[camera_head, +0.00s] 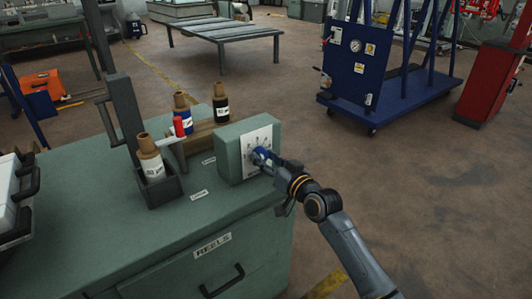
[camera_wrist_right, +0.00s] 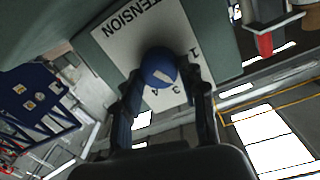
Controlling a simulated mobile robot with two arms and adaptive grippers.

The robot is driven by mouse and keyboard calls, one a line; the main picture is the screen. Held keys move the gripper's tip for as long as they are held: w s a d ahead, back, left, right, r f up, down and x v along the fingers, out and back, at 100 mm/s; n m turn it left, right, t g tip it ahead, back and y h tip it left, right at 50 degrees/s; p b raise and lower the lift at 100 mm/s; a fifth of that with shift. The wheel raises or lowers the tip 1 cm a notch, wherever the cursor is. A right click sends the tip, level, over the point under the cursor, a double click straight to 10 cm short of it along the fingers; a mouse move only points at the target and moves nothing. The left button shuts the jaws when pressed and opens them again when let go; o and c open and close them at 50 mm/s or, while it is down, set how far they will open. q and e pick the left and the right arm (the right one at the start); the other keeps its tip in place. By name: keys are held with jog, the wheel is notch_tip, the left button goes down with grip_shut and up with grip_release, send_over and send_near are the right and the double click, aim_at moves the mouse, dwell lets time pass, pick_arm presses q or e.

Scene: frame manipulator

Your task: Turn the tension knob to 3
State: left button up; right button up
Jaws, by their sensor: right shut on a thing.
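The tension knob (camera_head: 259,155) is blue and sits on a white dial plate (camera_head: 249,146) on the side of a green box (camera_head: 229,157). My right gripper (camera_head: 268,158) reaches it from the right and is shut on it. In the right wrist view the blue knob (camera_wrist_right: 158,66) is between the two dark fingers of the right gripper (camera_wrist_right: 160,78). The dial plate (camera_wrist_right: 122,42) reads TENSION, with 1, 3 and 4 visible around the knob. A pale mark shows on the knob's face; I cannot tell exactly which number it points to. My left gripper is not in view.
The box stands on a green bench (camera_head: 120,225) labelled REELS. Left of it are several spools (camera_head: 221,102), one in a dark holder (camera_head: 158,188), and a red-tipped lever (camera_head: 179,126). A blue cart (camera_head: 355,75) stands farther back.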

jog(key=m+p, duration=0.1)
jog(key=m, duration=0.2)
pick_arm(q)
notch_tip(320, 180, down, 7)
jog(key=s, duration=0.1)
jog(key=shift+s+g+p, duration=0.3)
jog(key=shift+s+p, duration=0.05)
pick_arm(e)
jog(key=shift+m, duration=1.1)
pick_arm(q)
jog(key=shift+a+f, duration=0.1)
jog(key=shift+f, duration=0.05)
pick_arm(e)
jog(key=shift+g, duration=0.3)
jog(key=o, duration=1.2)
jog(key=shift+w+f, duration=0.1)
jog(key=shift+c, duration=0.2)
jog(key=shift+d, duration=0.1)
jog(key=f+v, duration=0.1)
jog(key=v, duration=1.1)
jog(key=shift+r, duration=0.35)
